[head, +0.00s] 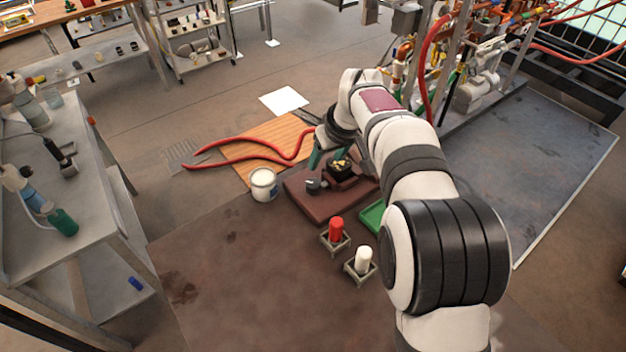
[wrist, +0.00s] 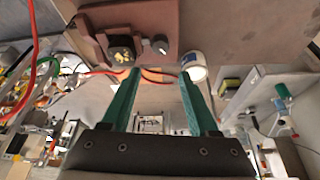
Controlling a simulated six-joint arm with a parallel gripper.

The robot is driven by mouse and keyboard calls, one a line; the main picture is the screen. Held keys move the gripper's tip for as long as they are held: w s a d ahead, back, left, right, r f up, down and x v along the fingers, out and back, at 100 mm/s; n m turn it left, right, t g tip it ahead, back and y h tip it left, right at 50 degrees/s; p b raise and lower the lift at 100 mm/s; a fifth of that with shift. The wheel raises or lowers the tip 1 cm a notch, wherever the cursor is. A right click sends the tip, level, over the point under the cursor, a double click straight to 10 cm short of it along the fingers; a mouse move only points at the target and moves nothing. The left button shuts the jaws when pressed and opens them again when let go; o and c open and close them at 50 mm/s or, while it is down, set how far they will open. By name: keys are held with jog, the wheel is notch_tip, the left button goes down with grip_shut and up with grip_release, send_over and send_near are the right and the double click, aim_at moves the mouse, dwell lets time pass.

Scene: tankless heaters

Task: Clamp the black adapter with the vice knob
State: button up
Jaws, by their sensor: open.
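The black adapter (head: 341,165), with yellowish bits on top, sits in the reddish-brown vice (head: 345,184) on a matching base plate. In the wrist view the adapter (wrist: 121,50) is at the upper left, beside the vice jaw (wrist: 92,52). The dark grey vice knob (head: 313,185) sticks out at the vice's front left; it also shows in the wrist view (wrist: 160,45). My gripper (wrist: 160,72) is open and empty, with green fingers apart. The knob appears beyond the gap between the fingertips, apart from them. In the head view my arm partly hides the gripper.
A white can (head: 264,184) stands left of the vice. Red (head: 336,229) and white (head: 363,259) cylinders stand in holders in front, near a green tray (head: 371,216). Red hoses (head: 243,142) cross a wooden board (head: 240,170) behind. The brown tabletop at front left is clear.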

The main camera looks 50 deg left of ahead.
aim_at(313, 184)
jog(key=x, duration=1.5)
jog(key=shift+f, duration=0.2)
grip_shut()
jog(key=m+t, duration=0.1)
jog(key=m, duration=0.3)
jog(key=shift+s+m+t+h, duration=0.15)
jog(key=shift+m+t+h, duration=0.15)
jog(key=shift+t+h, duration=0.1)
jog(key=shift+m+t+h, duration=0.5)
jog(key=shift+m+h, duration=0.2)
jog(key=shift+m, duration=1.6)
